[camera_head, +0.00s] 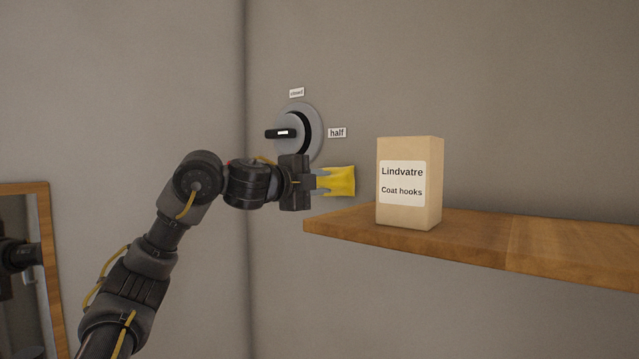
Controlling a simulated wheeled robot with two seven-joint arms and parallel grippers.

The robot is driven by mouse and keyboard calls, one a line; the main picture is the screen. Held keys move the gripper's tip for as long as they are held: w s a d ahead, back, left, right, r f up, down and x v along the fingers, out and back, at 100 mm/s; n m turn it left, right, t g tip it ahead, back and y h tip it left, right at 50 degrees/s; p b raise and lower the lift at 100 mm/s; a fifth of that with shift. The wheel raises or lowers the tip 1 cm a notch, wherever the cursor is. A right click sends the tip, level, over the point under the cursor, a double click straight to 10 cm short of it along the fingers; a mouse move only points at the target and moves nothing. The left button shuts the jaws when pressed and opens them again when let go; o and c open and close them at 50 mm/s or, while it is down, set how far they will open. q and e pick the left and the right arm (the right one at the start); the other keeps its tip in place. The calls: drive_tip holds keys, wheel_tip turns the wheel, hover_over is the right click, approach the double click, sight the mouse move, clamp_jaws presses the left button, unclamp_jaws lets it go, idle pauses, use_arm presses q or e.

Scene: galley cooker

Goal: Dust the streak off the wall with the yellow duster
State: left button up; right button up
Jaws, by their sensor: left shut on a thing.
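My left gripper (319,182) is shut on the yellow duster (342,181) and points to the right. The duster is close to the wall, just above the left end of the wooden shelf and below the "half" label. I cannot tell whether it touches the wall. I see no streak on the visible wall (350,60); part of the wall is hidden behind my arm, the duster and the paper box. My right gripper is not in view.
A paper box (410,183) labelled "Lindvatre Coat hooks" stands on the wooden shelf (480,241), right of the duster. A round dial (299,115) with a black handle is on the wall, with a "half" label (337,132). A wood-framed mirror (50,230) is at the left.

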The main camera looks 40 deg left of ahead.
use_arm(q)
drive_tip(key=shift+d, duration=0.15)
drive_tip(key=shift+d, duration=0.45)
drive_tip(key=shift+a, duration=0.1)
drive_tip(key=shift+a, duration=1.15)
drive_tip(key=shift+d+p, duration=0.4)
drive_tip(key=shift+d, duration=0.9)
drive_tip(key=shift+a, duration=0.1)
